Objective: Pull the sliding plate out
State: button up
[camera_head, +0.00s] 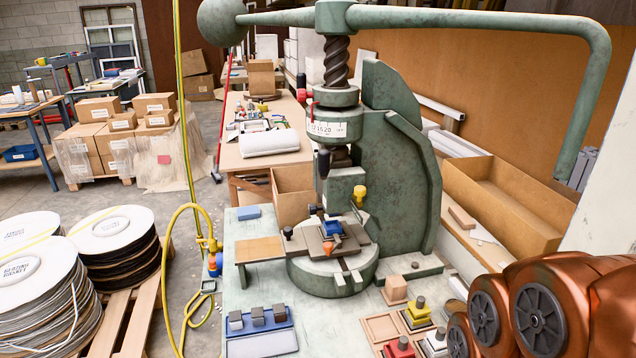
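The green fly press (410,170) stands on a pale green bench, with its screw and ram above a round base (305,278). A brownish flat plate (355,237) lies on the base under the ram, with a blue block (331,228) on it and an orange knob (330,246) at its front. A tan flat strip (259,249) sticks out to the left of the base. I cannot tell for certain which of these is the sliding plate. My copper-coloured arm (565,310) fills the lower right corner, apart from the press. My gripper is out of view.
The press's long handle (480,20) spans the top and hangs down at right. A blue tray (262,335) with grey blocks, a wooden block (396,289) and coloured pieces (415,315) stand in front. A yellow hose (172,250) hangs left. Bench left of the base is fairly clear.

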aim_at(309, 238)
jog(key=k, duration=0.5)
jog(key=u, duration=1.4)
jog(key=i, duration=0.35)
jog(key=u, duration=0.75)
